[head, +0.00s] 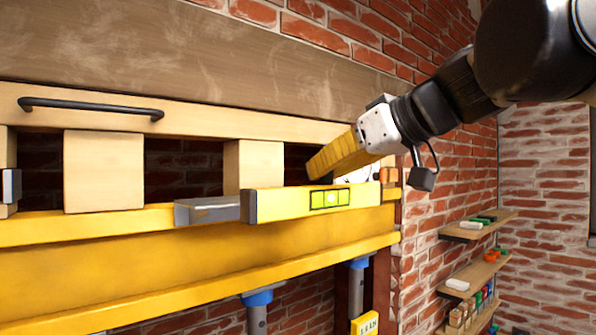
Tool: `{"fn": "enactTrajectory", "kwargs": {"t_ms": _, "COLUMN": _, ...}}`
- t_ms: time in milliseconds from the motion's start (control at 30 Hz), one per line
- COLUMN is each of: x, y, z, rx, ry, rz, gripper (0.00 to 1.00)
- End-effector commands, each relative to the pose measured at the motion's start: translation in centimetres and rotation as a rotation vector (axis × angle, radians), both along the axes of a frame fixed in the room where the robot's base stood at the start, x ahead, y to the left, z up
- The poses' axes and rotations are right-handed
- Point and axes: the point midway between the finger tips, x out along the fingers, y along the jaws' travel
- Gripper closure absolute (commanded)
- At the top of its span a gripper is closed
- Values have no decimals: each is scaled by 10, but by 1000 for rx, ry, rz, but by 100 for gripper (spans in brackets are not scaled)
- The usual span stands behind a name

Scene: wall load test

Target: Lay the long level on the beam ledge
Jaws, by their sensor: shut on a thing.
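The long level (290,204) is a yellow bar with a green vial window and a dark grey left end. It is roughly horizontal at the front edge of the beam ledge (130,218) and covers part of it. I cannot tell if it rests there or is slightly off it. My gripper (335,165) comes in from the upper right, past a white wrist piece, its yellow ridged part ending at the level's upper edge behind the vial. It is shut on the level; the fingertips and contact are mostly hidden.
A grey metal block (207,210) is close by the level's left end. Pale wooden blocks (104,170) stand behind the ledge, under a board with a black handle (90,107). Blue-topped posts (257,310) support the yellow beam (130,262). Small shelves (480,226) are at the right.

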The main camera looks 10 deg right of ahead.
Motion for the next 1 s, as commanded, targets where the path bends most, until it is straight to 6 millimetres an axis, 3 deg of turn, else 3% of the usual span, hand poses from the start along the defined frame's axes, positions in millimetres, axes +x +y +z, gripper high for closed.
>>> {"fn": "enactTrajectory", "kwargs": {"t_ms": 1000, "x": 91, "y": 62, "z": 25, "rx": 0, "ry": -1, "rz": 1, "gripper": 100}}
